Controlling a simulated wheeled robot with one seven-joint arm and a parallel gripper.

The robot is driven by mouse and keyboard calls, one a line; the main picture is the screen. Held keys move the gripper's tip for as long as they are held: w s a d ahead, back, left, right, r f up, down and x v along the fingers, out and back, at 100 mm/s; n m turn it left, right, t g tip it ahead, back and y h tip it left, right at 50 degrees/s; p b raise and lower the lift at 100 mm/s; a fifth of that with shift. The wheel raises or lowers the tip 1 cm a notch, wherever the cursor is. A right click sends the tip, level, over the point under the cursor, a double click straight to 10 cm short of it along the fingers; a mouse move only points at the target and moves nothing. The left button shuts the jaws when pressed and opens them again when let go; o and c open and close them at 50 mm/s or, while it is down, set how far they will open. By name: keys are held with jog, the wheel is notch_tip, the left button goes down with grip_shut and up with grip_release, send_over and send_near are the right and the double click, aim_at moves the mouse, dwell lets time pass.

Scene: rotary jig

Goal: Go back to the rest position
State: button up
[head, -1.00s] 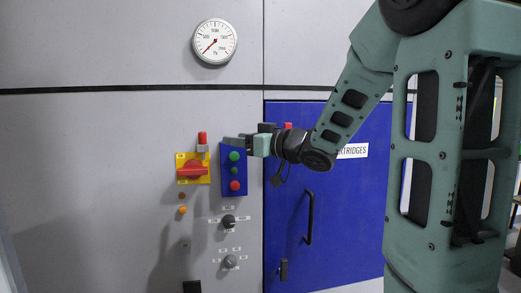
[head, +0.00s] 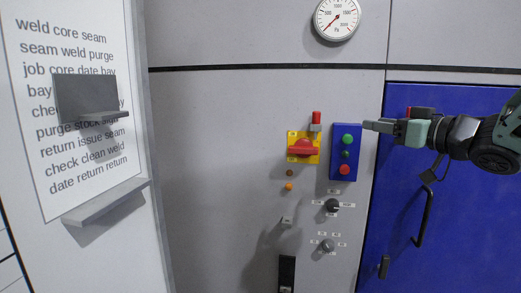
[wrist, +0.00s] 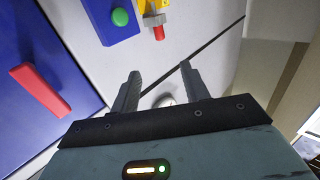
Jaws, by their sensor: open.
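My gripper (head: 385,127) is at the right in the head view, level with the top of the blue button box (head: 345,152) and just to its right in the picture. In the wrist view my gripper (wrist: 162,88) shows two fingers apart with nothing between them. The blue button box (wrist: 112,15) carries a green button at the top left of that view. I cannot tell the exact gap between my fingers and the panel.
A yellow plate with a red switch (head: 303,147) and a red-topped lamp (head: 316,120) sit left of the box. Knobs (head: 332,205) are below. A blue door with a black handle (head: 424,215) is at right. A gauge (head: 337,18) is above; a whiteboard (head: 70,150) stands at left.

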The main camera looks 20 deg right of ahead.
jog(key=w+a+f+g+h, duration=0.2)
jog(key=w+a+f+g, duration=0.1)
jog(key=w+a+f, duration=0.35)
jog(key=s+a+f+g, duration=0.2)
jog(key=a+f+g, duration=0.1)
jog(key=a+f, duration=0.3)
jog(key=s+a+f+g, duration=0.2)
jog(key=a+f, duration=0.2)
jog(key=a, duration=0.3)
jog(key=s+a+f+n+g, duration=0.2)
jog(key=s+a+f+g, duration=0.2)
jog(key=s, duration=0.7)
jog(key=s+a+f+n+g+b, duration=0.1)
jog(key=s+a+f+n+g, duration=0.2)
jog(key=s+a, duration=0.6)
notch_tip(320, 180, down, 3)
jog(key=s+g, duration=0.2)
jog(key=shift+s+n+g+h, duration=0.25)
jog(key=shift+n+g+h, duration=0.05)
jog(key=shift+h, duration=0.1)
jog(key=shift+w+r, duration=0.1)
